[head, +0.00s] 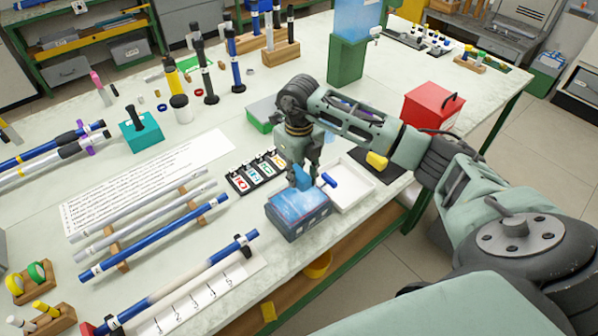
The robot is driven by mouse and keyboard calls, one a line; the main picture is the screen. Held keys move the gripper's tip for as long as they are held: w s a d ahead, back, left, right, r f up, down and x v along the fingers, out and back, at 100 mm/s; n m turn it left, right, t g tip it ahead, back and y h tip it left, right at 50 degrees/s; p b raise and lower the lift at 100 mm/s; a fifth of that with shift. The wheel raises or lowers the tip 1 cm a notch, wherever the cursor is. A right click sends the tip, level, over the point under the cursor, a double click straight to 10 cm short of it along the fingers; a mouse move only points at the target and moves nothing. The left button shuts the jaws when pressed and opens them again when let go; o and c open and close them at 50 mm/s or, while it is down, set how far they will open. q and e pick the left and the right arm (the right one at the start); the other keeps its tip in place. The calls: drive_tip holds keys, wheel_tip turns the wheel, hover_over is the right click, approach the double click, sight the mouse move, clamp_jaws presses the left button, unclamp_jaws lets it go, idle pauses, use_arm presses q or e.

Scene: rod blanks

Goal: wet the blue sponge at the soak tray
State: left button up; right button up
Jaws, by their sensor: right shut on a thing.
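My right gripper (301,168) points down from the arm that comes in from the right. It is shut on the blue sponge (301,180), which is partly hidden by the fingers. The soak tray (302,226) is a blue-grey box with a light blue, water-like top near the table's front edge. The sponge is at the tray's far side in the picture, its lower end overlapping the blue top. I cannot tell whether it touches the surface. My left gripper is not in view.
A white tray (362,190) with a blue-handled tool (327,180) stands right beside the soak tray. A yellow piece (377,160) lies on a dark mat behind it. Labelled cards (255,172) lie to the left. Rods (155,237) on supports fill the left front. A red box (432,105) stands behind my arm.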

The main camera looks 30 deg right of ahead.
sight(299, 204)
wheel_tip(299, 204, down, 3)
drive_tip(key=shift+s+a+f+b, duration=0.1)
drive_tip(key=shift+a+f+b, duration=0.05)
drive_tip(key=shift+b, duration=0.8)
wheel_tip(299, 204, down, 4)
drive_tip(key=b, duration=0.3)
drive_tip(key=shift+f, duration=0.25)
drive_tip(key=shift+f+b, duration=0.4)
drive_tip(key=shift+b, duration=0.05)
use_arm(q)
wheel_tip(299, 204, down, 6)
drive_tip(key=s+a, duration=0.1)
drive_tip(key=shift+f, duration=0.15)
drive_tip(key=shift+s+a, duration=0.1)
use_arm(e)
drive_tip(key=shift+r+p, duration=0.65)
drive_tip(key=shift+r, duration=0.25)
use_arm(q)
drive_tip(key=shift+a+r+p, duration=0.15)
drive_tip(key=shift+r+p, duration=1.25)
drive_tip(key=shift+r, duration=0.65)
use_arm(e)
drive_tip(key=shift+r, duration=2.4)
